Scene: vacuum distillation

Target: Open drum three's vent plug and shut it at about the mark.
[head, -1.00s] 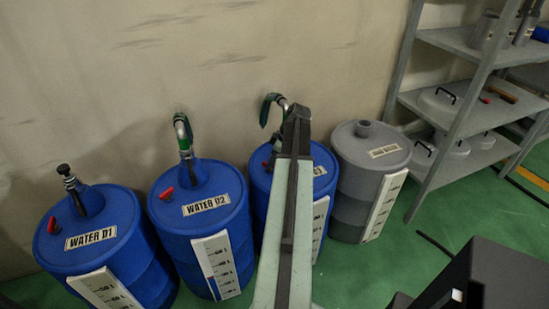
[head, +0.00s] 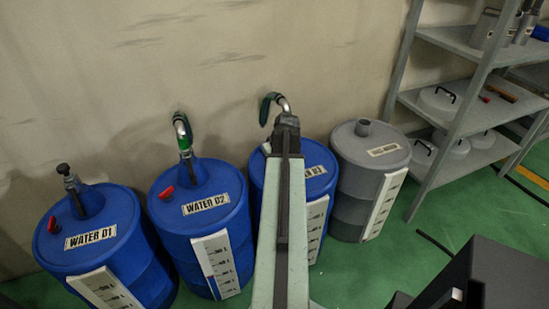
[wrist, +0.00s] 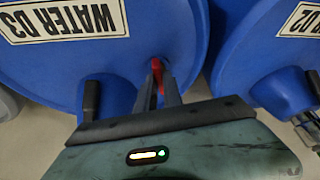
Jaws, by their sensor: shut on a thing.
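Drum three, the blue drum labelled WATER 03 (head: 322,165), stands behind my arm in the head view, which covers much of its top and left side. In the wrist view its blue lid (wrist: 60,65) and upside-down label fill the left. A red vent plug (wrist: 156,66) shows at the tips of my gripper (wrist: 159,84), whose dark fingers are close together on it. How far the plug is turned cannot be told. The white level scale (head: 314,228) on the drum's front is partly hidden by my arm. The gripper itself is hidden in the head view.
Drum WATER 02 (head: 182,231) stands close on the left, with WATER 01 (head: 150,250) beyond it. A grey drum (head: 350,175) stands on the right, then a metal shelf (head: 460,75).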

